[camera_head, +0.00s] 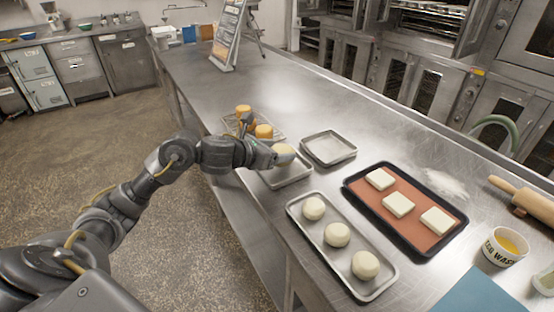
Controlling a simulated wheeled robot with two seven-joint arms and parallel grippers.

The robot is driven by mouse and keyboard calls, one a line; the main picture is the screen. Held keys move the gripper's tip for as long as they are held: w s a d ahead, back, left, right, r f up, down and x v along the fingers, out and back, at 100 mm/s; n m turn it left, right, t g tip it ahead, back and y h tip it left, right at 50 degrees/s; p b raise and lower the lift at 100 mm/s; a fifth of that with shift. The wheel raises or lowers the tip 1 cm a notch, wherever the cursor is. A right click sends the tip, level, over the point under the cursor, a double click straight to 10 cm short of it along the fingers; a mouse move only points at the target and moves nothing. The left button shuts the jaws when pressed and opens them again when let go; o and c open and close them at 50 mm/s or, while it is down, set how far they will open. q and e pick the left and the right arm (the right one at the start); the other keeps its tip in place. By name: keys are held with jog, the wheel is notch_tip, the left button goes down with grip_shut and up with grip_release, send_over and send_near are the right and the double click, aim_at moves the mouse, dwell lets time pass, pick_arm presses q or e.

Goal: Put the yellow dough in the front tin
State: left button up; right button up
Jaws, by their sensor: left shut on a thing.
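My left gripper (280,160) is shut on a pale yellow dough ball (284,149). It holds the dough over a small square metal tin (291,181) near the table's front edge. The gripper hides part of this tin and of the dough, and I cannot tell whether the dough touches the tin's floor. A second square tin (329,160) is just behind and to the right, and it is empty. My right gripper is not in view.
A long tray (340,277) holds three pale dough balls. Right of it, a dark tray with an orange mat (399,222) bears three white square slabs. Orange-yellow pieces (264,131) sit on a rack beyond my gripper. A cup (505,246) and rolling pin (524,200) are at right.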

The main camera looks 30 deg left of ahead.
pick_arm(q)
notch_tip(320, 180, down, 3)
jog(key=shift+r, duration=0.2)
jog(key=shift+f, duration=0.15)
jog(key=o, duration=1.1)
jog(key=shift+s, duration=0.1)
